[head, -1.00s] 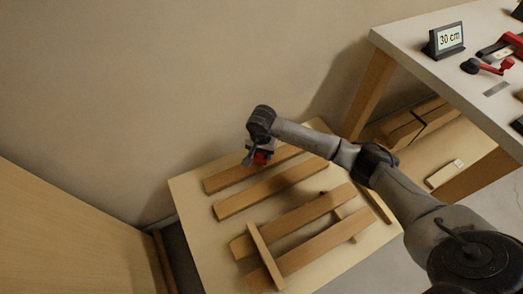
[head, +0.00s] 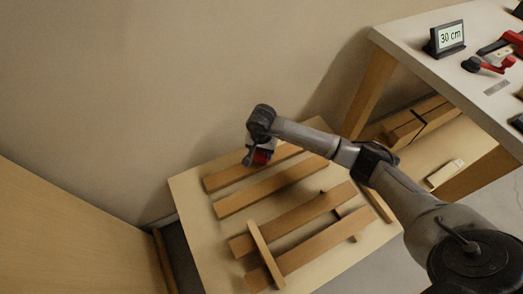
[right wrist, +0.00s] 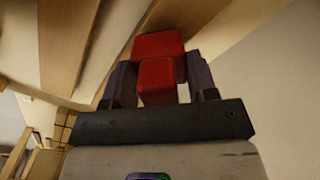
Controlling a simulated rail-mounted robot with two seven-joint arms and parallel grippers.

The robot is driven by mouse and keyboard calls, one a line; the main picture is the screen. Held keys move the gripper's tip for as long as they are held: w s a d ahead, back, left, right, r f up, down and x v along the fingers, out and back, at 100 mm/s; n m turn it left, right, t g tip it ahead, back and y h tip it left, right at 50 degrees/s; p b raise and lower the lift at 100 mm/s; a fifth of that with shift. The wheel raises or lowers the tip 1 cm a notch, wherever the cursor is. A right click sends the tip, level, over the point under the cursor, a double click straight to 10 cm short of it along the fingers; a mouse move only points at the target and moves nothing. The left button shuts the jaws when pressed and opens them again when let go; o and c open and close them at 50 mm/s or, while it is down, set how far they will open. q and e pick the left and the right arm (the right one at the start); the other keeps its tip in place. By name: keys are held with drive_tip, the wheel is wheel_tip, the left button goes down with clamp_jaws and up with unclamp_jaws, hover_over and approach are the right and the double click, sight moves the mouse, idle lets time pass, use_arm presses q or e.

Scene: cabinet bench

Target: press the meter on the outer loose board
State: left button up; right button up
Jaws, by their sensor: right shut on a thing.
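My right gripper (head: 257,158) is shut on a red block-shaped thing (head: 263,157), which I take to be the meter. In the right wrist view the red meter (right wrist: 157,80) sits between the two dark fingers (right wrist: 155,88). The gripper is over the far wooden board (head: 226,179), the loose board nearest the wall. I cannot tell whether the meter touches that board. A second loose board (head: 265,189) lies beside it, with a narrow gap between. My left gripper is not in view.
The boards lie on a pale low table (head: 205,235). Two nearer boards (head: 300,215) lie with a thin cross strip (head: 264,253) over their left ends. A bench (head: 408,42) at the right carries a "30 cm" sign (head: 449,38) and a red-and-black tool (head: 488,65).

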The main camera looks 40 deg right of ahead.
drive_tip(key=shift+f, duration=0.3)
drive_tip(key=shift+f+b, duration=0.1)
drive_tip(key=shift+b, duration=0.2)
idle(0.6)
drive_tip(key=shift+f, duration=0.1)
idle(0.4)
drive_tip(key=shift+r, duration=0.25)
drive_tip(key=shift+r+p, duration=2)
drive_tip(key=shift+r, duration=0.55)
drive_tip(key=shift+r+p, duration=0.55)
drive_tip(key=shift+r, duration=0.25)
